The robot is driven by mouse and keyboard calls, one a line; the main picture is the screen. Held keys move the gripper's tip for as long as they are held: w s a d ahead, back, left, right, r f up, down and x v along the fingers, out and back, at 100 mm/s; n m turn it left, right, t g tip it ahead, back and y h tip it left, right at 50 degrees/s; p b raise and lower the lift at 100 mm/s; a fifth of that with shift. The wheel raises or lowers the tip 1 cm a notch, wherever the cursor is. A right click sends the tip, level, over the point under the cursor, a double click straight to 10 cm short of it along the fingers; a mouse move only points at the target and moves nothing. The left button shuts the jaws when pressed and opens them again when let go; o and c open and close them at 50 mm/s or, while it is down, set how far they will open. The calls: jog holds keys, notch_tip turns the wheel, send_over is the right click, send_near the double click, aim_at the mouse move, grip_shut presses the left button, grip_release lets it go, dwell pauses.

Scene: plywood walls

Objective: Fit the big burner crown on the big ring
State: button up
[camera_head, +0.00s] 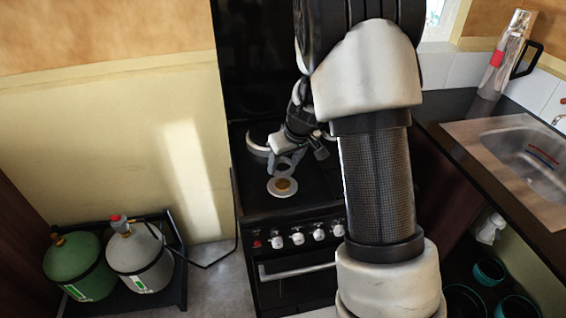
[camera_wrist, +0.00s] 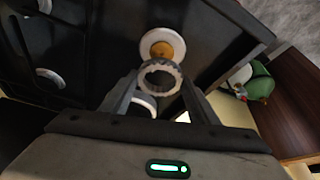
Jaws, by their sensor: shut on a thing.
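My gripper (camera_wrist: 161,92) is shut on a grey toothed burner crown (camera_wrist: 160,65), a ring with an open middle. In the wrist view the crown sits between the fingertips. In the head view my gripper (camera_head: 287,164) is over the hob, with the grey crown just above and behind a pale ring with a brass-coloured centre (camera_head: 282,186). That ring shows in the wrist view (camera_wrist: 148,42), just beyond the crown and partly overlapped by it. The crown looks apart from it, but the height gap is hard to judge. I cannot tell which ring is the big one.
The black stove (camera_head: 300,205) has other pale rings, one at the back left (camera_head: 258,149), partly hidden by my arm. Knobs line its front. A sink (camera_head: 520,150) and counter are to the right; green and grey gas bottles (camera_head: 72,266) stand to the left.

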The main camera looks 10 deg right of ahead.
aim_at(283, 184)
jog(key=shift+f+b, duration=0.15)
jog(key=shift+b, duration=0.4)
notch_tip(283, 184, down, 4)
jog(key=b, duration=0.4)
jog(key=shift+r, duration=0.2)
jog(key=shift+f+b, duration=1.6)
jog(key=shift+b, duration=0.3)
dwell(1.1)
jog(key=o, duration=1.1)
jog(key=shift+o, duration=0.2)
jog(key=shift+s+r, duration=0.1)
